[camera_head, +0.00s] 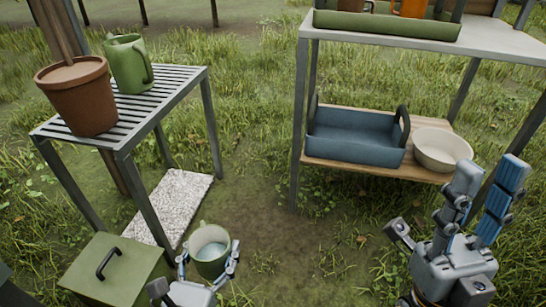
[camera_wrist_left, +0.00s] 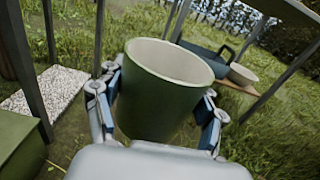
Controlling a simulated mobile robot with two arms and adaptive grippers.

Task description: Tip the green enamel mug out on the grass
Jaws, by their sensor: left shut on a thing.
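The green enamel mug (camera_head: 209,262) has a pale cream inside and is near the bottom of the head view. A pale bluish surface, which looks like water, shows inside it. My left gripper (camera_head: 210,256) is shut on the mug, with a finger on each side of its body. In the left wrist view the mug (camera_wrist_left: 162,100) stands between the blue finger pads, its rim roughly level, though the inside bottom is hidden there. It is held about upright above the ground. My right gripper (camera_head: 490,182) is open and empty at the lower right.
A slatted table (camera_head: 180,82) at left bears a terracotta pot (camera_head: 77,97) and a green jug (camera_head: 127,65). A green lidded box (camera_head: 130,262) is left of the mug. A shelf at right holds a blue tray (camera_head: 355,135) and cream bowl (camera_head: 442,150). Grass (camera_head: 330,245) between is clear.

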